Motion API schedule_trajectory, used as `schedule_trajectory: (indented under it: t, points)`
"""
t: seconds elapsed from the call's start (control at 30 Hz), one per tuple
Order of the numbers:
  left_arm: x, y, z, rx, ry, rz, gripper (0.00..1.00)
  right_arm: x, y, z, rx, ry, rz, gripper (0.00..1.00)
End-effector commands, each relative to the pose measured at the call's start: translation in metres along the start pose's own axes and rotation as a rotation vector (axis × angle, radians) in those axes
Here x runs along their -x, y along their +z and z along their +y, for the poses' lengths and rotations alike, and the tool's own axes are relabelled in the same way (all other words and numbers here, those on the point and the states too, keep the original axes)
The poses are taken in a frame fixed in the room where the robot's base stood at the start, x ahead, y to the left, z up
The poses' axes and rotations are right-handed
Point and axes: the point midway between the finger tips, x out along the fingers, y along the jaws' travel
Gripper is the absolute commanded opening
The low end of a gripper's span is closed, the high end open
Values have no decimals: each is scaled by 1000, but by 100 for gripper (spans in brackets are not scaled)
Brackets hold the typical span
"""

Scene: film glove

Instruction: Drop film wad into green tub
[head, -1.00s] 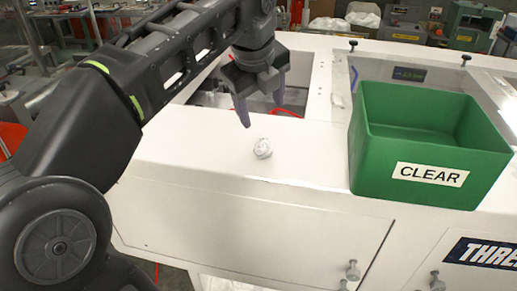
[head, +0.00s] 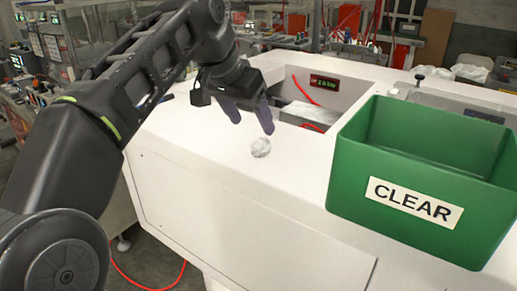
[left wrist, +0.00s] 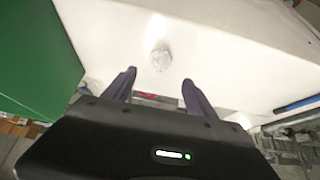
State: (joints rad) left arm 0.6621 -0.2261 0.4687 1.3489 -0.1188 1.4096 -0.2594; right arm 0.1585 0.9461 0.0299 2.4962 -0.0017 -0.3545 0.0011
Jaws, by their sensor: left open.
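The film wad (head: 260,147) is a small crumpled whitish ball on the white machine top. In the left wrist view the wad (left wrist: 160,60) lies ahead of my fingertips, roughly between their lines. The green tub (head: 424,172), labelled CLEAR, stands to the right of the wad; its visible inside looks empty. The tub (left wrist: 35,55) also shows at the left of the left wrist view. My left gripper (head: 253,122) is open and empty, with its dark fingers apart, near the wad and not around it. My right gripper is not in view.
The white machine top (head: 205,130) is clear around the wad. Behind my gripper is a recessed opening with a red cable (head: 304,90) and a small display (head: 325,82). A black knob (head: 419,78) stands behind the tub.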

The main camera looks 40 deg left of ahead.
Motion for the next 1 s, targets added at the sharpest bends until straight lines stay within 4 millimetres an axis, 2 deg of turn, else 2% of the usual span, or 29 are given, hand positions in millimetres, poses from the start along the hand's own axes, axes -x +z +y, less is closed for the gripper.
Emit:
schedule_trajectory:
  t: [0.27,0.67,1.0]
  points:
    - [-25,1,0,-2,0,-1,65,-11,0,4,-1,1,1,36]
    - [-30,1,0,-2,0,-2,65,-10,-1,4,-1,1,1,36]
    - [-74,1,-1,-2,0,-3,65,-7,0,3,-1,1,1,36]
